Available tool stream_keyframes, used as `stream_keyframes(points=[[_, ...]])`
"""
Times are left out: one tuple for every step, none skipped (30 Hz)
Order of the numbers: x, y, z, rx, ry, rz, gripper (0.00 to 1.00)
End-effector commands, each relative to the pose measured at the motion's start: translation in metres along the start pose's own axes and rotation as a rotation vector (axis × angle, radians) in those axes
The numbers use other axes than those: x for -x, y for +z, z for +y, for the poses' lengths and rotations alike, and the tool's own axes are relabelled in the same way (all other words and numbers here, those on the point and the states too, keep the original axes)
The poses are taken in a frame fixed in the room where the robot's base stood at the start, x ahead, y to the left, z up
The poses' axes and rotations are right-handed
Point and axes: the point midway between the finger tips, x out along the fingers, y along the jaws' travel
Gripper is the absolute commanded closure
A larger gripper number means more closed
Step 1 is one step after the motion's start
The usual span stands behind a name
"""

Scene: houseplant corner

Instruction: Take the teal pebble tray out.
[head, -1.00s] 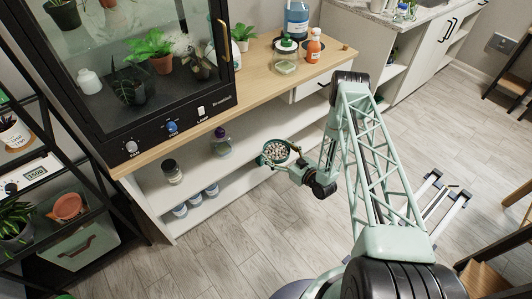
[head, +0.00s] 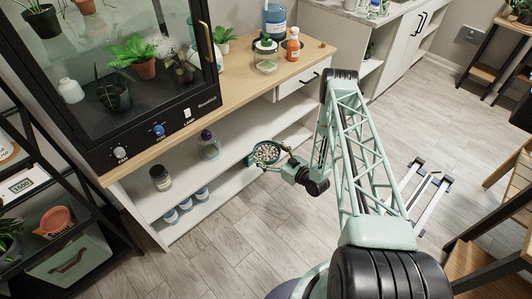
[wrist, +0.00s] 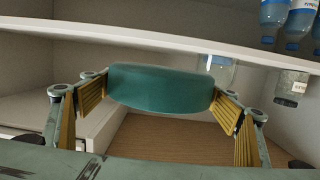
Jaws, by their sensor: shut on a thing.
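The teal pebble tray (head: 250,158) is a round, shallow dish holding pale pebbles. In the head view it is off the floor, at the open front of the white shelf unit, right of the purple-capped bottle. My gripper (head: 284,160) is shut on its near right side. In the wrist view the tray's smooth teal wall (wrist: 160,88) fills the gap between the yellow-padded fingers of my gripper (wrist: 160,96). The pebbles are hidden there. I cannot tell whether the tray still overlaps the shelf's edge.
A purple-capped bottle (head: 209,147), a dark-lidded jar (head: 160,178) and blue-and-white bottles (head: 186,202) stand on the shelves. The wooden counter (head: 245,90) overhangs above, with a glass cabinet (head: 120,60) on it. Open floor (head: 240,240) lies in front.

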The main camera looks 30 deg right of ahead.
Motion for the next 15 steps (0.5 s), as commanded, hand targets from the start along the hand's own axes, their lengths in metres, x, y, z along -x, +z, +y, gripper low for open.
stream_keyframes(points=[[0.0,-0.001,0.0,0.0,0.0,0.001,0.35],[0.0,-0.001,0.0,0.0,0.0,0.001,0.35],[0.0,-0.001,0.0,0.0,0.0,0.001,0.35],[0.001,0.0,0.0,0.0,0.0,0.001,0.35],[0.001,0.0,0.0,0.0,0.0,0.001,0.35],[0.002,0.0,0.0,0.0,0.0,0.001,0.35],[0.003,0.0,0.0,0.0,0.0,0.001,0.35],[0.004,0.0,0.0,0.0,0.0,0.001,0.35],[0.005,0.0,0.0,0.0,0.0,0.001,0.35],[0.006,0.0,0.0,0.0,0.0,0.0,0.35],[0.008,0.001,0.0,0.0,0.0,0.0,0.35],[0.01,0.001,0.0,0.0,0.0,0.0,0.35],[0.012,0.001,0.0,0.0,-0.001,0.0,0.35],[0.014,0.002,0.0,0.0,0.0,0.0,0.35],[0.017,0.002,0.0,-0.001,0.0,0.0,0.35]])
